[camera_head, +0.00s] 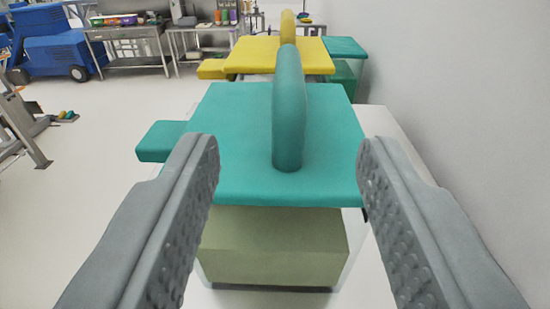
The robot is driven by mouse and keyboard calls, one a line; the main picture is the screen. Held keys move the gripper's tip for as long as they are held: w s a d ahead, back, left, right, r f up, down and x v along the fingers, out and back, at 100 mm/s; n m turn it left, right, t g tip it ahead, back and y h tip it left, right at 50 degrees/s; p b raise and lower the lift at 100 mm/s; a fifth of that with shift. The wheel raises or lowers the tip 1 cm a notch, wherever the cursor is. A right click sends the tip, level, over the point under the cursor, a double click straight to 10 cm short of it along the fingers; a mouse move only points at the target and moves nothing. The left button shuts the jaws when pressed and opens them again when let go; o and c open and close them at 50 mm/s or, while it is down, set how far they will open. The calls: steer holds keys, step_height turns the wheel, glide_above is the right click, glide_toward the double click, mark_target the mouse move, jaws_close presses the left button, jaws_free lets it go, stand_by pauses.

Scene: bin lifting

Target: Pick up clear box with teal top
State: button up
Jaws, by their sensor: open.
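The clear box (352,232) with a teal top (240,130) stands upright straight ahead in the head camera view. An upright teal handle (289,110) rises from the middle of its top. A dull green block shows through the clear front wall. A teal tab sticks out at the top's left side. My gripper (285,165) is open and empty. Its two grey, studded fingers frame the box's near part left and right, and the handle lies between them in the picture. I cannot tell how far the fingertips are from the handle.
Behind stands a yellow-topped box (265,55) with a yellow handle, and another teal-topped box (345,47) beyond. A white wall (460,100) runs close on the right. Open floor (90,180) lies left. Steel tables (135,33) and a blue machine (55,50) stand far left.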

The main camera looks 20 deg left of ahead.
mark_target(289, 67)
steer(key=x, duration=0.7)
steer(key=shift+w+a, duration=0.1)
steer(key=shift+w, duration=0.2)
steer(key=shift+f+x, duration=0.15)
steer(key=shift+x, duration=1.15)
steer(key=shift+f+x, duration=0.15)
steer(key=shift+x, duration=1.15)
jaws_close()
